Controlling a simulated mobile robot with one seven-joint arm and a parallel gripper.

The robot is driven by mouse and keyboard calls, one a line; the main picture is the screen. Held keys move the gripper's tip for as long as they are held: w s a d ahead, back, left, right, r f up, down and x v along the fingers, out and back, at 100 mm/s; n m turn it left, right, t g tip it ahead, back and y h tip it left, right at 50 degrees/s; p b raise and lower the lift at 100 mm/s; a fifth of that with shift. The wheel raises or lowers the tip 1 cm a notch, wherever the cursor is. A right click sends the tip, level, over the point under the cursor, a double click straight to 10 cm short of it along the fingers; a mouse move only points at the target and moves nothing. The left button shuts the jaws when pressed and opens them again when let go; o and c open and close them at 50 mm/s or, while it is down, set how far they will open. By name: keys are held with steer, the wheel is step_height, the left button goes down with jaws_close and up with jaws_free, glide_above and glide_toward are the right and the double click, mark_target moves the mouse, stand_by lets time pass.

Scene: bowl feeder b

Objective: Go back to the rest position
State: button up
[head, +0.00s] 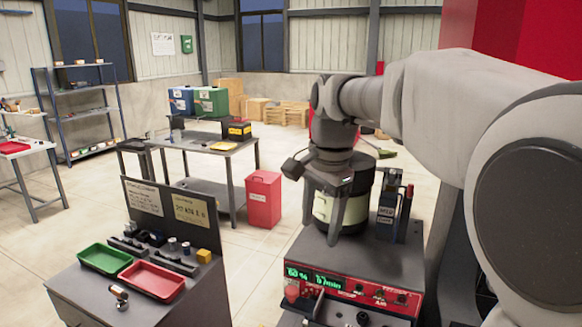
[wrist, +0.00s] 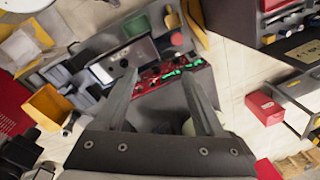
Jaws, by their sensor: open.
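My gripper (head: 320,232) hangs from my arm, pointing down over the red-fronted feeder unit (head: 385,262) in the head view. Its two fingers stand apart in front of a dark and pale-green drum (head: 352,212) on the unit; I cannot tell whether they touch it. In the wrist view my gripper (wrist: 159,75) is open, with nothing held between the fingertips. The unit's red panel with green digits (wrist: 172,76) shows beyond them. Part of the drum is hidden behind the fingers.
At the lower left a grey bench carries a green tray (head: 105,259), a red tray (head: 152,280) and a yellow block (head: 204,256). A red bin (head: 263,200) stands by a table (head: 205,145) with boxes. A dark bottle-like object (head: 388,205) stands right of the drum. Open floor lies between.

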steer(key=s+d+f+n+t, duration=0.1)
steer(key=s+d+f+n, duration=0.1)
steer(key=s, duration=0.5)
steer(key=s+d+f+n+t, duration=0.2)
steer(key=s+d+n, duration=0.2)
steer(key=s+n, duration=0.1)
steer(key=s+d+f+n+t, duration=0.1)
steer(key=s+d+f+n, duration=0.1)
steer(key=s, duration=0.6)
steer(key=shift+s+d+f+n+h+b, duration=0.3)
steer(key=shift+d+f+n+h+b, duration=0.1)
steer(key=shift+n, duration=0.3)
